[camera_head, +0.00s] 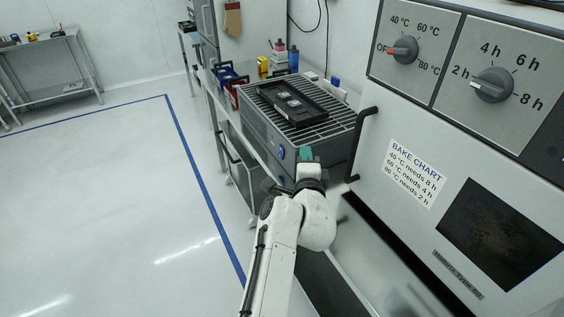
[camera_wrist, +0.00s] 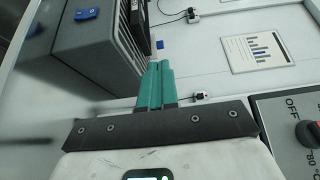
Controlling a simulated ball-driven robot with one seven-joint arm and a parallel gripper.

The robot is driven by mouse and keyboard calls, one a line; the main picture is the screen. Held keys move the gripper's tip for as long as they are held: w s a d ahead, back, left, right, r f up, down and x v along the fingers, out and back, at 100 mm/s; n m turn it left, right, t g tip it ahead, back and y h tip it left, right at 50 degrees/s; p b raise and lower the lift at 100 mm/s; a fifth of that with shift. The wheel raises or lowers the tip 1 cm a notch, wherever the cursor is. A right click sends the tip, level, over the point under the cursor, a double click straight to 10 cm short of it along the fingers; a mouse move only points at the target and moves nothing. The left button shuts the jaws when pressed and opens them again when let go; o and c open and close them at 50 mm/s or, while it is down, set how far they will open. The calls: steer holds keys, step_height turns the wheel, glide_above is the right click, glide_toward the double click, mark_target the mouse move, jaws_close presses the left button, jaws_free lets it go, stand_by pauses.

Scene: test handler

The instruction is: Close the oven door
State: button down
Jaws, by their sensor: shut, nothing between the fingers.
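The oven (camera_head: 480,150) fills the right of the head view. Its light front bears a bake chart (camera_head: 415,172), a dark window (camera_head: 500,235) and a black handle (camera_head: 362,140) along the left edge. A dark strip runs below the front; I cannot tell whether the door is fully closed or slightly ajar. My gripper (camera_head: 306,154) is left of the handle, apart from it in the picture. In the wrist view its teal fingers (camera_wrist: 155,85) are together with nothing between them. The oven's control panel (camera_wrist: 290,105) shows at the right there; the handle is not visible.
A grey slatted-top unit (camera_head: 300,115) with a black tray (camera_head: 288,101) on it stands just beyond my gripper. Two knobs (camera_head: 402,50) (camera_head: 491,85) sit on the oven's upper panel. A wall chart (camera_wrist: 257,52) hangs ahead. The floor at left is clear.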

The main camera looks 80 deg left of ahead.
steer(key=s+d+p, duration=0.1)
steer(key=s+d, duration=0.1)
steer(key=s, duration=0.4)
stand_by(0.6)
